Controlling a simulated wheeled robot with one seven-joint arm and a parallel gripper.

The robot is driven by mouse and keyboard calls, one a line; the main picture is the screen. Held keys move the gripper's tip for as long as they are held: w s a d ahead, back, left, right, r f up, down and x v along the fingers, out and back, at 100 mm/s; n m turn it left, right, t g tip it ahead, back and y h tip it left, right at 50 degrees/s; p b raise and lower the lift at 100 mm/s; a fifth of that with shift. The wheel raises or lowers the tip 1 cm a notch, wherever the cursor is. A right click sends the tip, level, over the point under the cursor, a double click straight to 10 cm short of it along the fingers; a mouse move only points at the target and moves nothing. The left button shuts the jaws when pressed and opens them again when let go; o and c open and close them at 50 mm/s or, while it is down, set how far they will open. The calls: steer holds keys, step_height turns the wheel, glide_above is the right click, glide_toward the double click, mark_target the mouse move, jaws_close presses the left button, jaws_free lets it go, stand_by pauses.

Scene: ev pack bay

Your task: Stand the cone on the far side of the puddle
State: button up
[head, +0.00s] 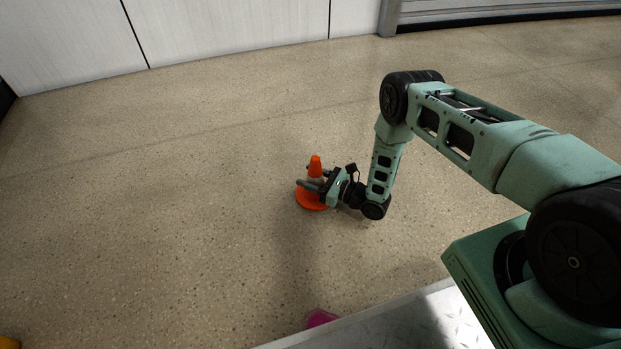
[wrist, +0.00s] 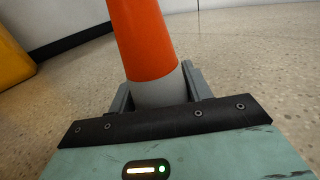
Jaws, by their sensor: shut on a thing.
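The orange cone (head: 315,164) with a grey band and a round orange base stands about upright, low at the floor; I cannot tell whether its base touches it. My gripper (head: 309,184) is shut on the cone from the right side. In the wrist view the cone (wrist: 143,45) rises between the two grey fingers of my gripper (wrist: 157,92), which hold it at the grey band. Its base is hidden there. A small magenta patch (head: 320,318) shows at the bottom, partly cut off by my base; I cannot tell if it is the puddle.
Bare speckled floor (head: 150,200) lies open to the left and beyond the cone. White wall panels (head: 230,30) stand at the back. A yellow object (head: 8,342) shows at the lower left corner, and a yellow thing (wrist: 14,50) stands at the left in the wrist view.

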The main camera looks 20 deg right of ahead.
steer(key=o, duration=1.1)
steer(key=shift+s+d+r, duration=0.1)
steer(key=p+v, duration=0.4)
steer(key=v, duration=0.6)
steer(key=shift+r+p, duration=0.1)
steer(key=shift+p, duration=0.25)
steer(key=shift+v, duration=0.85)
